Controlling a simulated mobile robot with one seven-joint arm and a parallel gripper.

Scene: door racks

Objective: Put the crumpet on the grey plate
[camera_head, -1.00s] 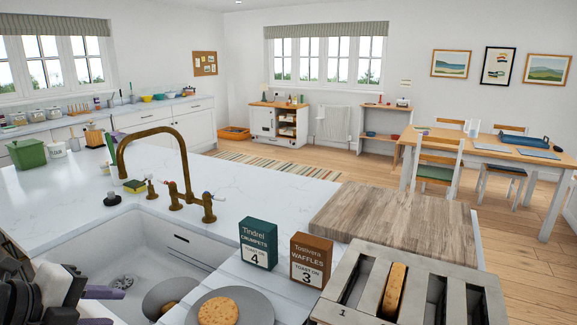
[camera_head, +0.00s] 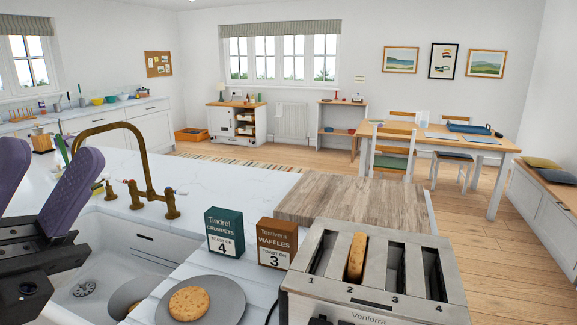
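A round golden crumpet-like piece (camera_head: 189,303) lies flat on a grey plate (camera_head: 232,297) at the bottom, left of the toaster. The silver toaster (camera_head: 372,296) has slots numbered 1 to 4. A browned bread piece (camera_head: 357,256) stands on edge in slot 2; I cannot tell whether it is a crumpet or a waffle. The other slots look empty. My gripper (camera_head: 50,160) is at the left edge over the sink side, its purple fingers apart with nothing between them. It is well left of the plate and the toaster.
A green crumpet box (camera_head: 224,232) marked 4 and a brown waffle box (camera_head: 277,243) marked 3 stand behind the plate. A wooden board (camera_head: 350,200) lies behind the toaster. A brass tap (camera_head: 150,180) rises by the sink (camera_head: 115,255). Another grey round dish (camera_head: 122,298) is partly hidden.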

